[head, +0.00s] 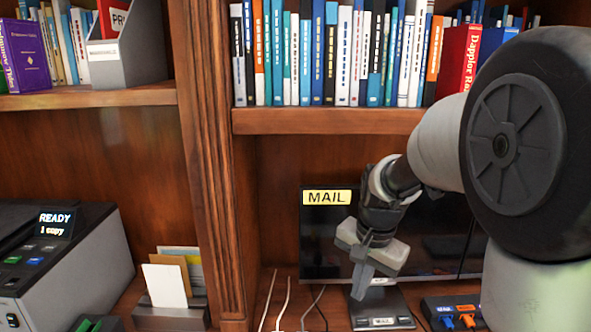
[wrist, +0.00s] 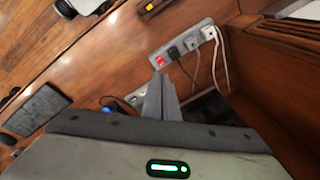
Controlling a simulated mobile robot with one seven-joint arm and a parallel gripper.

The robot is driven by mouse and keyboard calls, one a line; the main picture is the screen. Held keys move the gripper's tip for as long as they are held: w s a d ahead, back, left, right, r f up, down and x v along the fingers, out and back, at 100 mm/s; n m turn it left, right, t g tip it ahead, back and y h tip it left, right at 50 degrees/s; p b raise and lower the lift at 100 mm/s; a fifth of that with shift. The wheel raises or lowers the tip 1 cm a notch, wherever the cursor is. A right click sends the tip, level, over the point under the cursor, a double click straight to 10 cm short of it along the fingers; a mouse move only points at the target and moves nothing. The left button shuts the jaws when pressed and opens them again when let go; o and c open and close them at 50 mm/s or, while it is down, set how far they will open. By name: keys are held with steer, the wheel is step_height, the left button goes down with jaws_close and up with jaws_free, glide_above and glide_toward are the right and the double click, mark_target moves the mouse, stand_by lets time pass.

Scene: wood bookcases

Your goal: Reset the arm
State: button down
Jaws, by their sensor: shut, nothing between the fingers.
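My arm reaches in from the right of the head view and hangs down in front of the right bookcase bay. My gripper (head: 359,292) points down, with its fingers together and nothing between them. It is in front of a dark screen with a yellow "MAIL" label (head: 327,197). Its tips overlap a dark labelled base (head: 385,312) in the picture; I cannot tell whether they touch it. In the wrist view the closed grey fingers (wrist: 160,98) show at the centre, with a power strip (wrist: 184,55) beyond them.
An upper shelf (head: 330,121) with books runs above the arm. A wood post (head: 212,160) divides the bays. A copier (head: 60,255) and a letter holder (head: 170,312) stand left. A box with plugs (head: 453,312) stands right of the base. A keyboard (wrist: 35,110) shows left in the wrist view.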

steer(key=s+r+n+t+p, duration=0.3)
steer(key=s+r+n+p, duration=0.3)
steer(key=s+r, duration=1.1)
steer(key=shift+s+d+n+t+h, duration=0.2)
steer(key=shift+s+n+t+h, duration=0.1)
steer(key=shift+s+n, duration=0.8)
